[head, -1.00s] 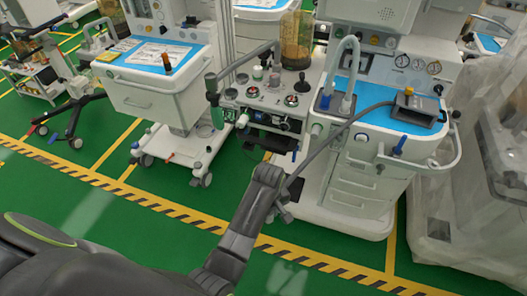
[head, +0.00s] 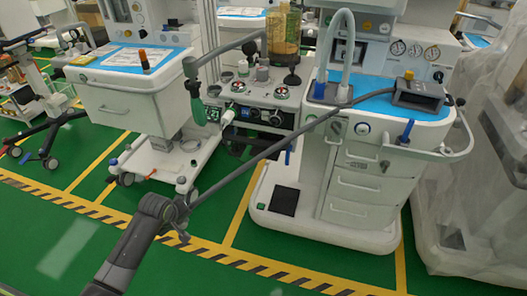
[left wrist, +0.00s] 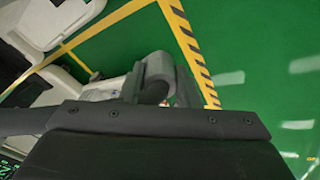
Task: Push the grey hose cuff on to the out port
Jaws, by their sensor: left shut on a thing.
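My left gripper (head: 180,220) is over the floor in front of the carts, at the lower left of the head view. It is shut on the grey hose cuff, which shows in the left wrist view as a grey cylinder (left wrist: 156,72) at the jaws. A long dark grey hose (head: 268,153) runs from the gripper up to the right, over the right cart's top. The gripper is well apart from the carts' fronts. Round ports (head: 362,128) sit on the right cart's front, but I cannot tell which is the out port. My right gripper is out of view.
The right cart (head: 364,170) carries a blue mat and a dark grey box (head: 420,92). Another white cart (head: 135,98) is at the left. A plastic-wrapped unit (head: 480,170) stands at the right. The green floor in front is clear.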

